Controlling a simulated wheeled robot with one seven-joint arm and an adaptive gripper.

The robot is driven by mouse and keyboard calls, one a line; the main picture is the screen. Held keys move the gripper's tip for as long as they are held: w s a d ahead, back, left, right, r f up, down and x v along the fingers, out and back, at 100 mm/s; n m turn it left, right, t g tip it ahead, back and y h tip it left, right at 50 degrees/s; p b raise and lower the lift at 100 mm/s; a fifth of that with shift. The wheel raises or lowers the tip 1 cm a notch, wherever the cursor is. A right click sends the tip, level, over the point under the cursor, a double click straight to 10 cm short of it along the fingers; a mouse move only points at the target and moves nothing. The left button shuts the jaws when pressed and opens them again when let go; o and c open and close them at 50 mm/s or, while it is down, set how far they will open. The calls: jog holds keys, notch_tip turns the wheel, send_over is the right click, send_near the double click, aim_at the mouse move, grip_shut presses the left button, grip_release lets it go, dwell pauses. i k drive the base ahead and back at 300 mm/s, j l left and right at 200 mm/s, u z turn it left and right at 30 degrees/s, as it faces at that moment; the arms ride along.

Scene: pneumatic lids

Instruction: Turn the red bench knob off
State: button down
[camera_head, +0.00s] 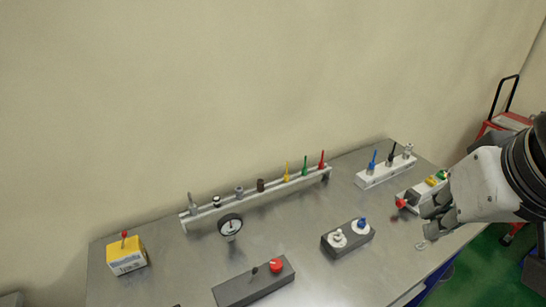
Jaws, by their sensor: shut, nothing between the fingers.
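A red round knob (276,265) sits on top of a dark grey block (240,290) at the front middle of the bench, beside a small dark lever. Another red knob-like part (401,203) is at the left end of a pale block at the right, close to my gripper. I cannot tell from the look of either which is the red bench knob, or its setting. My gripper (430,212) is at the right, shut and empty, low by the pale block. It partly hides that block; whether they touch is unclear.
The grey metal bench (185,275) holds a yellow box (127,256) with a red-tipped lever, a gauge (230,225), a rail (250,194) with coloured levers, a dark block (347,238) with white and blue knobs, and a white block (385,172) behind. A red cart (490,128) stands beyond.

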aim_at(275, 264)
jog(key=u, duration=0.7)
jog(key=i+z, duration=0.15)
jog(key=k+l, duration=0.15)
jog(key=l, duration=0.15)
jog(key=k+l, duration=0.2)
jog(key=l, duration=0.15)
